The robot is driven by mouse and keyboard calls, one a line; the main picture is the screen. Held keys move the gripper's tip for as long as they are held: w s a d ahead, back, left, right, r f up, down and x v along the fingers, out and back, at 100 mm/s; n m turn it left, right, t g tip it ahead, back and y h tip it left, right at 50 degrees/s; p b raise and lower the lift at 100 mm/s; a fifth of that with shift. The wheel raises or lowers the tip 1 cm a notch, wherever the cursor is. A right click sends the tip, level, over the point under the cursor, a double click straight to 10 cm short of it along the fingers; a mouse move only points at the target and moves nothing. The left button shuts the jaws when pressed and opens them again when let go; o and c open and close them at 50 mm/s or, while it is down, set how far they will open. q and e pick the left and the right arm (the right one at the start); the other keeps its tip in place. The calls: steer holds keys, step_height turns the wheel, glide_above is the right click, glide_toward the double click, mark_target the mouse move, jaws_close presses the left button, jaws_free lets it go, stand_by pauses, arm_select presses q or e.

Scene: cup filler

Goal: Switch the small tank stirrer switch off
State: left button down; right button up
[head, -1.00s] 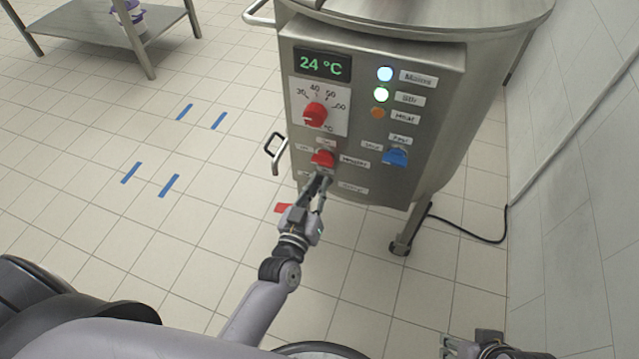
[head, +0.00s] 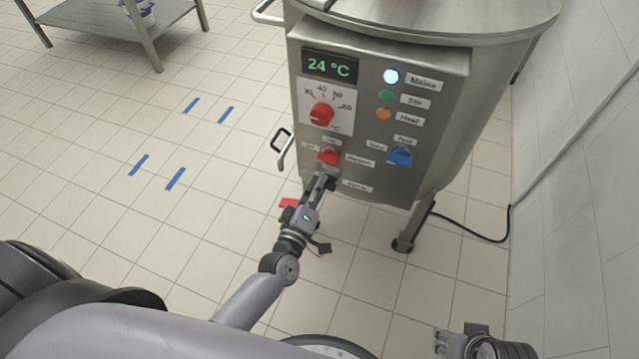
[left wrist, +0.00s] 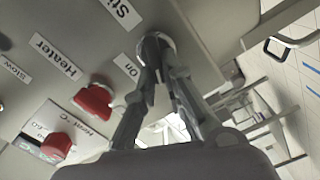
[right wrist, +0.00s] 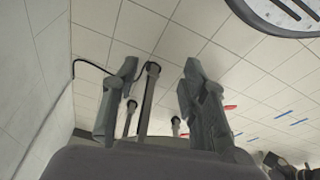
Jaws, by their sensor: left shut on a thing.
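The tank's control panel (head: 435,125) faces me with a red heater switch (head: 329,156) and, below it, the stirrer switch, mostly hidden by my left gripper (head: 325,180). In the left wrist view the stirrer switch (left wrist: 160,38) is a grey round knob beside a partly cut-off "Sti" label (left wrist: 124,12). My left gripper (left wrist: 160,50) is shut on this knob. The Stir lamp (head: 387,97) is dull green, while the Mains lamp (head: 391,76) glows white. My right gripper (right wrist: 158,78) is open and empty, low at the right in the head view (head: 440,338).
A red temperature dial (head: 322,113) and a blue switch (head: 399,156) are on the same panel. The display (head: 330,67) reads 24 °C. A bar handle (head: 285,150) stands out left of the panel.

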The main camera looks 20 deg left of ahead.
arm_select(q)
steer(key=n, duration=0.2)
steer(key=f+n+b, duration=0.1)
steer(key=n, duration=0.2)
steer(key=shift+a, duration=0.1)
arm_select(e)
steer(key=v, duration=0.4)
steer(key=shift+d+r, duration=0.1)
arm_select(q)
steer(key=c, duration=1.7)
jaws_free()
